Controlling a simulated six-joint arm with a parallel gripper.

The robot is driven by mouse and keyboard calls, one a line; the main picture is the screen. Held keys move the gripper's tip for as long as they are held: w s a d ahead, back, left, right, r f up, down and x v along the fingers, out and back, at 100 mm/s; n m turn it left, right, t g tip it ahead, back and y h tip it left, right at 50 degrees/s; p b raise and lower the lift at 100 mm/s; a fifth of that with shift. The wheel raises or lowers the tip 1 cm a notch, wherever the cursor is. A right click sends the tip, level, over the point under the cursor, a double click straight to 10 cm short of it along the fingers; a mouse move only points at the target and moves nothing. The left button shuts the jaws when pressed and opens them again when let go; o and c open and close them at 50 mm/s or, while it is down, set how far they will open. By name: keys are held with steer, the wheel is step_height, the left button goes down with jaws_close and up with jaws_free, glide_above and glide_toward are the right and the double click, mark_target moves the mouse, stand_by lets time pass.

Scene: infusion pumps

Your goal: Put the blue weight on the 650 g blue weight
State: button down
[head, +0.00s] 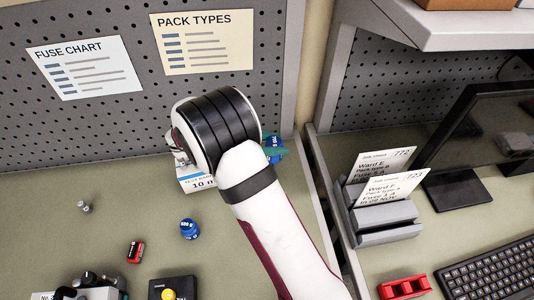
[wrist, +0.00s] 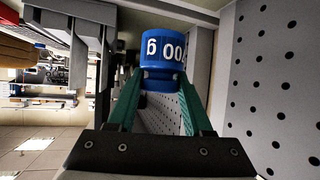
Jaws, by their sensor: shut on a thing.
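A blue weight (wrist: 163,48) is held between the green fingertips of my gripper (wrist: 160,82). Another blue weight (head: 190,229) with a white label stands upright on the bench, left of my arm. Its number is too small to read surely.
A white labelled box (head: 199,185) is partly hidden below my wrist. A small metal weight (head: 84,207), a red battery-like part (head: 136,252) and a black box with a yellow button (head: 173,290) are on the bench. The pegboard (head: 60,120) stands behind; a divider (head: 325,215) runs at right.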

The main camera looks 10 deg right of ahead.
steer(key=shift+w+a+f, duration=0.45)
steer(key=shift+a+f, duration=0.15)
steer(key=shift+a, duration=0.2)
steer(key=shift+f, duration=1.9)
steer(key=shift+c, duration=1.6)
jaws_free()
steer(key=shift+f, duration=0.15)
